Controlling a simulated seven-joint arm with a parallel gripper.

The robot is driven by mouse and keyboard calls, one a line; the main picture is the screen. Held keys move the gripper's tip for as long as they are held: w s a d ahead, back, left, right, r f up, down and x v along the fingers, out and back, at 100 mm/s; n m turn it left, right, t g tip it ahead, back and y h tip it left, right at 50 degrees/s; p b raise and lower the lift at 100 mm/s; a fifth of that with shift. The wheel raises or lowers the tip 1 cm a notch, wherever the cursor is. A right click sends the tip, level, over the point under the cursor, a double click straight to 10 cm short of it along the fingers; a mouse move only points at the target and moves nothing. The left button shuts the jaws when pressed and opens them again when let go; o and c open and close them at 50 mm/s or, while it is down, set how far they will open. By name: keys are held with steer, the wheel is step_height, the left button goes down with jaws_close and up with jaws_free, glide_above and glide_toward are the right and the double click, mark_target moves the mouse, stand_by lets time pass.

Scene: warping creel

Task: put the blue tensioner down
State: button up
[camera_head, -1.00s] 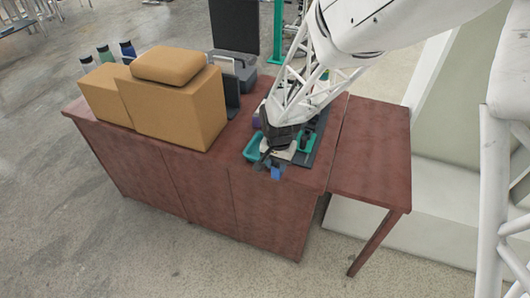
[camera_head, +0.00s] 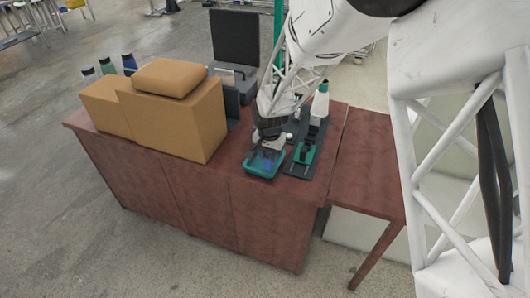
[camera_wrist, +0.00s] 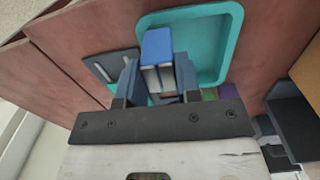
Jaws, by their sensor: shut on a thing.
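The blue tensioner (camera_wrist: 158,47) is between the two fingers of my gripper (camera_wrist: 158,82) in the wrist view, with a blue top and pale grey sides. The gripper is shut on it. Behind it lies a teal tray (camera_wrist: 236,45) with a raised rim. In the head view my gripper (camera_head: 266,153) points down over the teal tray (camera_head: 262,177), near the table's front edge. Only a bit of blue shows below the fingers there. I cannot tell whether the tensioner touches the tray floor.
Right of the tray is a dark board (camera_head: 297,171) with a teal-and-black fixture (camera_head: 304,154) and a white cone with a green top (camera_head: 320,101). Cardboard boxes (camera_head: 180,120) stand to the left. A grey case (camera_head: 236,82) is behind. The side table (camera_head: 365,185) is bare.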

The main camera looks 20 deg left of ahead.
steer(key=shift+w+a+f, duration=0.1)
steer(key=shift+w+a, duration=0.45)
steer(key=shift+w, duration=0.25)
steer(key=shift+w+a+f, duration=0.1)
steer(key=shift+w+a, duration=0.45)
steer(key=shift+w, duration=0.25)
steer(key=shift+w+a+f, duration=0.1)
steer(key=shift+w+a, duration=0.45)
steer(key=shift+w, duration=0.25)
steer(key=shift+f, duration=1.75)
steer(key=shift+f, duration=0.1)
steer(key=o, duration=1.1)
steer(key=shift+c, duration=0.2)
step_height(320, 180, up, 12)
